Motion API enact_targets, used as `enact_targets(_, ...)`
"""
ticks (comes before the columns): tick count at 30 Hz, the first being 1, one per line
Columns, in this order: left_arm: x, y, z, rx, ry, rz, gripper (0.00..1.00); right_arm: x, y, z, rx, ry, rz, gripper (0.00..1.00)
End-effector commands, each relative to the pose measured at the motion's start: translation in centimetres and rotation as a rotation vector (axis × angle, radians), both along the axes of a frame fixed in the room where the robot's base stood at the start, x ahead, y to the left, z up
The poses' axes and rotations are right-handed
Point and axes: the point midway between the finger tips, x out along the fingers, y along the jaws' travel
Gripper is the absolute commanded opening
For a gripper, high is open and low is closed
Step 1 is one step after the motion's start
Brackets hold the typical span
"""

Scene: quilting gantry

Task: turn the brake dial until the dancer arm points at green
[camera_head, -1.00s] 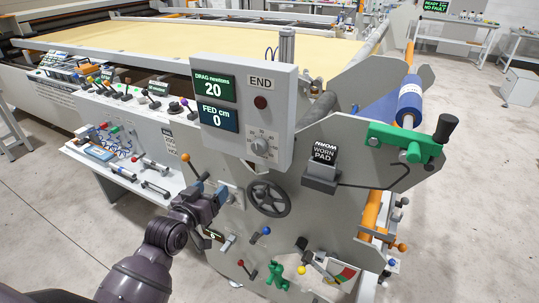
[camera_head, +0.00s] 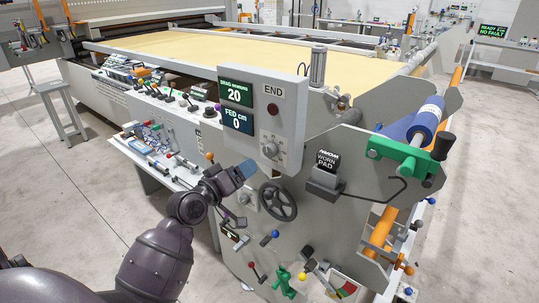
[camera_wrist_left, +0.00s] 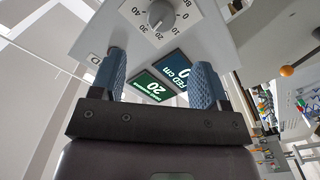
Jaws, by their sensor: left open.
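The brake dial (camera_head: 269,150) is a grey knob on the lower front of the grey display box. It also shows in the left wrist view (camera_wrist_left: 162,14), ringed by printed numbers, beyond the fingertips. My left gripper (camera_head: 246,168) is open and empty, just left of and below the dial, apart from it. In the left wrist view, its blue fingers (camera_wrist_left: 160,82) stand on either side of the upside-down displays. The red and green dancer scale (camera_head: 344,286) is low on the machine's side. The dancer arm's exact pointing is too small to tell.
The drag display (camera_head: 236,91) reads 20 and the fed display (camera_head: 236,121) reads 0. A black handwheel (camera_head: 278,201) sits just below the dial.

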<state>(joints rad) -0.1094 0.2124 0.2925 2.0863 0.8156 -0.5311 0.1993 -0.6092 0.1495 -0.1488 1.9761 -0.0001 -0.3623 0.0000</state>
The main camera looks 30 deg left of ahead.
Motion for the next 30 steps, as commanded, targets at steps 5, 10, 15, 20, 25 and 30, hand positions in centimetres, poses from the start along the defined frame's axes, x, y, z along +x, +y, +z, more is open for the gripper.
enact_targets(5,2.0,-0.2,0.1,-0.001,-0.001,0.000,0.69,0.0,0.3,0.3,0.007,-0.001,-0.002,0.00)
enact_targets(10,4.9,-0.4,0.2,0.000,-0.002,0.000,0.69,0.0,0.5,0.6,0.013,0.000,-0.006,0.00)
enact_targets(15,7.6,-0.6,0.1,0.000,-0.001,0.001,0.69,-0.1,0.5,0.8,0.013,0.003,-0.006,0.00)
enact_targets(20,9.4,-0.8,0.0,0.001,0.001,0.001,0.69,-0.2,0.4,0.8,0.010,0.006,-0.006,0.00)
enact_targets(25,10.3,-0.8,0.0,0.001,0.000,0.001,0.69,-0.3,0.3,0.7,0.009,0.011,-0.005,0.00)
enact_targets(30,10.5,-0.8,0.0,0.002,0.000,0.001,0.69,-0.4,0.2,0.6,0.008,0.013,-0.005,0.00)
